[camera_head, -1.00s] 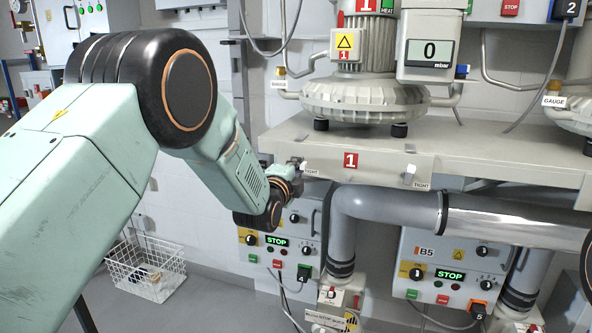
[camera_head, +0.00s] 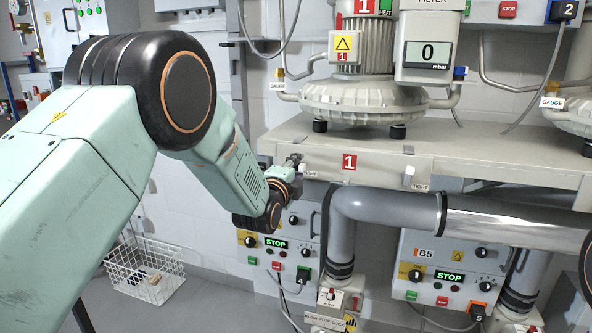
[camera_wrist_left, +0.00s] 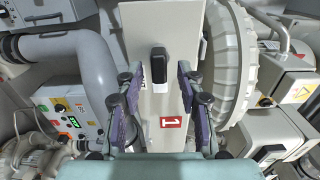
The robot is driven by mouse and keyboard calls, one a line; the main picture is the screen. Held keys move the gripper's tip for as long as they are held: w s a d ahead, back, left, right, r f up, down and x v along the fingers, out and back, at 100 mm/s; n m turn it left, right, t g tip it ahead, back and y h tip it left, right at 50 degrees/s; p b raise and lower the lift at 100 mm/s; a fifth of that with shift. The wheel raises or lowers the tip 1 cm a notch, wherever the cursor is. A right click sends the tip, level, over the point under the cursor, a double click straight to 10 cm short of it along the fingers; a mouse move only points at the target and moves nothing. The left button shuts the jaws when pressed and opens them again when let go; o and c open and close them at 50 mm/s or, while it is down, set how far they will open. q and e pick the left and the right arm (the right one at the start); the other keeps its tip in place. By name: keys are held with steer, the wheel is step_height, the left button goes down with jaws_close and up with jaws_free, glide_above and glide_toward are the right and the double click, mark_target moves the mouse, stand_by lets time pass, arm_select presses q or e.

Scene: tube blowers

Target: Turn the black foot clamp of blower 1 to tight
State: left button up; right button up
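Blower 1 (camera_head: 365,102) stands on a beige bench (camera_head: 480,150) with a red "1" plate on its front edge. In the left wrist view the black foot clamp (camera_wrist_left: 158,64) stands out from the bench face, long side along the picture's height. My left gripper (camera_wrist_left: 161,78) is open, its purple-padded fingers on either side of the clamp with gaps visible. In the head view my left gripper (camera_head: 297,163) is at the front edge's left end and mostly hides the clamp and its label. My right gripper is out of view.
A white clamp (camera_head: 408,176) with a "TIGHT" label sits further right on the bench front. A grey pipe (camera_head: 390,207) runs below the bench. Control boxes (camera_head: 440,270) hang under it. A wire basket (camera_head: 145,270) stands on the floor at left.

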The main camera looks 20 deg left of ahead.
arm_select(q)
steer(key=s, duration=1.2)
steer(key=shift+a, duration=0.25)
